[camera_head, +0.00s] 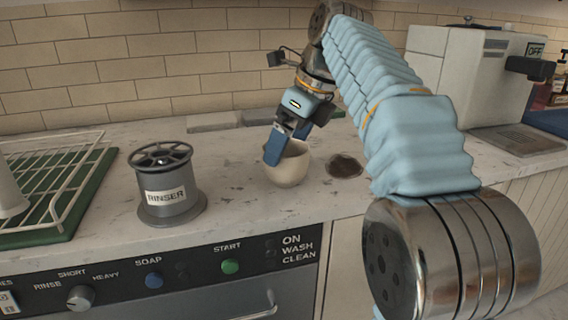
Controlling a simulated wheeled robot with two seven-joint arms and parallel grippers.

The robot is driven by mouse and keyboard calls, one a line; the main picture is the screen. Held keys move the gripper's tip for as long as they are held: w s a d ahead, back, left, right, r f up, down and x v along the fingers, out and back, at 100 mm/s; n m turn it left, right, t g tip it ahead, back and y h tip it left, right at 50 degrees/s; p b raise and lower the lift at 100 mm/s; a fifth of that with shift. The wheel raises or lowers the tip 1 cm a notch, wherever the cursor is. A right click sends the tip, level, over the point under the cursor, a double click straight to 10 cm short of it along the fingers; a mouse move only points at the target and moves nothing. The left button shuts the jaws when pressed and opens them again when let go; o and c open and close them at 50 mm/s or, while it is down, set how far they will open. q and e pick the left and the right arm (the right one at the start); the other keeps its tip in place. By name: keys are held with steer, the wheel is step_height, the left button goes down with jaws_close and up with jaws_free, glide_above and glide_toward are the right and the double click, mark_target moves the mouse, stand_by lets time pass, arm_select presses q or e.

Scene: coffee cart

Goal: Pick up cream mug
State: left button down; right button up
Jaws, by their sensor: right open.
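The cream mug (289,170) stands upright on the worn white counter, near the middle of the head view. My right gripper (286,146) reaches down to it from above and behind. Its blue fingers are open. One finger is in front of the mug's left rim; the other is mostly hidden behind, so I cannot tell whether either touches the mug. The mug's handle does not show. My left gripper is not in view.
A grey rinser (168,185) stands left of the mug. A wire rack (60,175) on a green mat is further left. A dark stain (345,166) lies right of the mug. A coffee machine (470,80) stands at back right. The dishwasher panel (170,275) is below the counter edge.

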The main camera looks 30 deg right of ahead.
steer(key=x, duration=0.5)
steer(key=shift+f, duration=0.3)
steer(key=shift+c, duration=0.2)
steer(key=c, duration=0.8)
steer(key=shift+r, duration=0.15)
